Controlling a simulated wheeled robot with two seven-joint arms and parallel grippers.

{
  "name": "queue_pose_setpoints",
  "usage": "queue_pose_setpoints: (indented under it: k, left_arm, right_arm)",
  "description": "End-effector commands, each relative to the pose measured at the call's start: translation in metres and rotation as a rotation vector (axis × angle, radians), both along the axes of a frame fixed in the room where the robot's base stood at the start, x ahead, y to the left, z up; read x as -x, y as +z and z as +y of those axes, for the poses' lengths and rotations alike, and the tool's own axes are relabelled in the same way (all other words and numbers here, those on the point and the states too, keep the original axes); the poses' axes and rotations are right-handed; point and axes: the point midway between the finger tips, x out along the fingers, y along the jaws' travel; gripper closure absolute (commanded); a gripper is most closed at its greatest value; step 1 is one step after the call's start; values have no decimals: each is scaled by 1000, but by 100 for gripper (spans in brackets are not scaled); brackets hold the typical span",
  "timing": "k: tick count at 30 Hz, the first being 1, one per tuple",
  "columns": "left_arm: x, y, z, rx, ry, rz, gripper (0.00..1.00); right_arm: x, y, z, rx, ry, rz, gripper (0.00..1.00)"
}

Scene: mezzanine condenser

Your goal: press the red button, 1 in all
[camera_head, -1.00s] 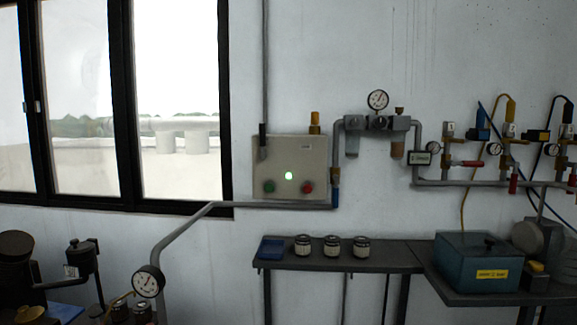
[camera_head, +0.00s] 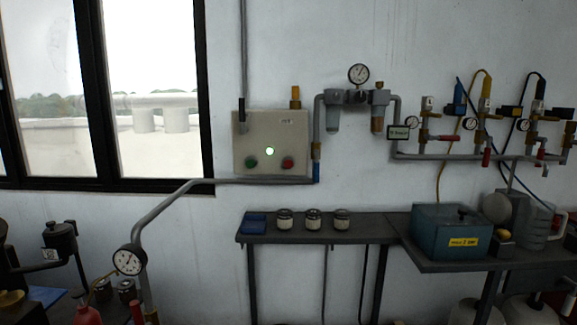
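The red button (camera_head: 288,163) sits at the lower right of a beige control box (camera_head: 271,128) on the wall. Neither of my grippers shows in the head view, and nothing covers the red button.
A grey pipe (camera_head: 240,182) runs just below the box. A dark shelf (camera_head: 310,236) below carries a blue tray (camera_head: 254,223) and several small jars. A blue box (camera_head: 447,231) stands on a bench at the right. Gauges, valves and filters line the wall to the right.

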Motion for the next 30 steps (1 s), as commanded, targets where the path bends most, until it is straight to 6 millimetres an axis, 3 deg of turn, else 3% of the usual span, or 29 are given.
queue_pose_setpoints:
  k: [2, 30]
  left_arm:
    - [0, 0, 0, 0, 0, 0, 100]
    - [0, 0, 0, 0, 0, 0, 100]
  right_arm:
    - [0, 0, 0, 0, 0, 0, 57]
    - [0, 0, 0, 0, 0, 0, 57]
